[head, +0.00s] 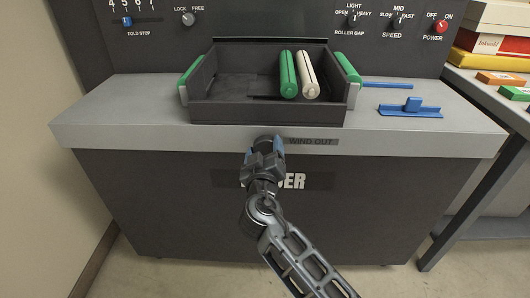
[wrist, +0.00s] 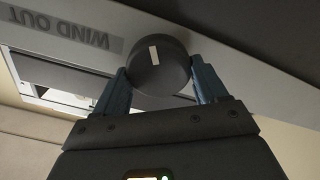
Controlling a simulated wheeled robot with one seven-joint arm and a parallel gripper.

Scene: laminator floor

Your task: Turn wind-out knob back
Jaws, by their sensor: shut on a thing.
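The wind-out knob (wrist: 158,70) is a dark round knob with a white pointer mark on its face, seen close in the wrist view. It sits on the front edge of the machine beside the WIND OUT label (head: 311,142). My gripper (wrist: 160,85) has one blue finger on each side of the knob and is shut on it. In the wrist view the white mark runs nearly upright. In the head view my gripper (head: 265,147) reaches up to the machine's front edge, and the fingers hide most of the knob.
Above the knob is a dark tray (head: 235,112) holding a green roller (head: 288,75) and a white roller (head: 307,76). A blue handled piece (head: 410,108) lies on the grey top at right. A side table (head: 495,90) with boxes stands at right.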

